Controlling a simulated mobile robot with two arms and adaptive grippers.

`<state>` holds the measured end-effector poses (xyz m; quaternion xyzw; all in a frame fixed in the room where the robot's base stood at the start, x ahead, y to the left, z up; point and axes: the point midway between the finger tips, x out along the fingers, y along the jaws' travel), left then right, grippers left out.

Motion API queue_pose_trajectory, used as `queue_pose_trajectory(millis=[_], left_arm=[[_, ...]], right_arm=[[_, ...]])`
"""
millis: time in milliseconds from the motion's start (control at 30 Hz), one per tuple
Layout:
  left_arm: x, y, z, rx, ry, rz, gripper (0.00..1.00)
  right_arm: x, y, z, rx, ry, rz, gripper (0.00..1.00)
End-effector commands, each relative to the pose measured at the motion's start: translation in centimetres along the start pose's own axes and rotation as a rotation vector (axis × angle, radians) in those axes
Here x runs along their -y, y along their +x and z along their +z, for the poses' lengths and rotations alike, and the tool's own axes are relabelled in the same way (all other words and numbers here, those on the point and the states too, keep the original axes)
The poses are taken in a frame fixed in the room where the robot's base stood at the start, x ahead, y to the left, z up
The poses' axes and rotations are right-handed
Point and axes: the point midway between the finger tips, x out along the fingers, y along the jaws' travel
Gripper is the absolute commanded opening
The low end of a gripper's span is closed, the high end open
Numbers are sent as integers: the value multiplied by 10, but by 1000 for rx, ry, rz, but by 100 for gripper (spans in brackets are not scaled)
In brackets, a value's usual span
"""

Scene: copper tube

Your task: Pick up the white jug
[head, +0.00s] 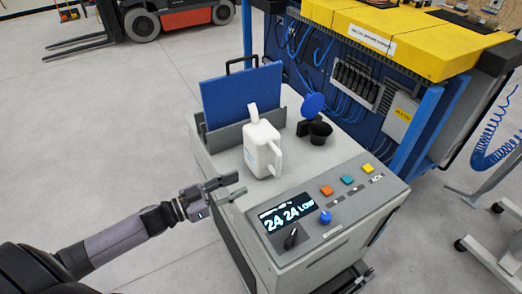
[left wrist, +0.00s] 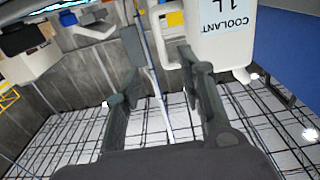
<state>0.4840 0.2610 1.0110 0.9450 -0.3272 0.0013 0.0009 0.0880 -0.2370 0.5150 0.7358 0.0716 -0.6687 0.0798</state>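The white jug (head: 262,150) stands upright on the grey machine top (head: 228,160), in front of a blue panel. Its handle is on the right side in the head view. My left gripper (head: 231,187) is open and empty, in front of and to the left of the jug, near the machine's left edge. In the left wrist view, the jug (left wrist: 228,48) shows a "COOLANT 1L" label beyond the right finger. The open fingers (left wrist: 158,52) have a visible gap between them, with no jug between. My right gripper is not in view.
The blue panel (head: 242,97) stands behind the jug. A control panel with a display (head: 289,213), buttons and a blue knob (head: 325,217) is in front. Open floor lies left.

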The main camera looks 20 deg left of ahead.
Motion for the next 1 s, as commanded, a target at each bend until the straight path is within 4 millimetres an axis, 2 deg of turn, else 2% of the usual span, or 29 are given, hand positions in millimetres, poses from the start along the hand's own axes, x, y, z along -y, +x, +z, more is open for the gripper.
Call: queue_pose_trajectory(millis=[33,133,300,400,633,800,1000], left_arm=[[0,13,3,-6,2,1,36],[1,35,3,-6,2,-1,36],[1,68,2,-4,3,-2,36],[1,81,2,-1,1,-4,36],[1,96,2,0,1,-4,36],[-1,122,2,-3,3,-3,36],[-1,140,1,0,0,-4,36]], right_arm=[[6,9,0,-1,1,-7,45],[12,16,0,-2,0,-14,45],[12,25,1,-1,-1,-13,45],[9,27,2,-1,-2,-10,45],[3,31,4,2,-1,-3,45],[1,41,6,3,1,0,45],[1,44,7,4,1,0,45]])
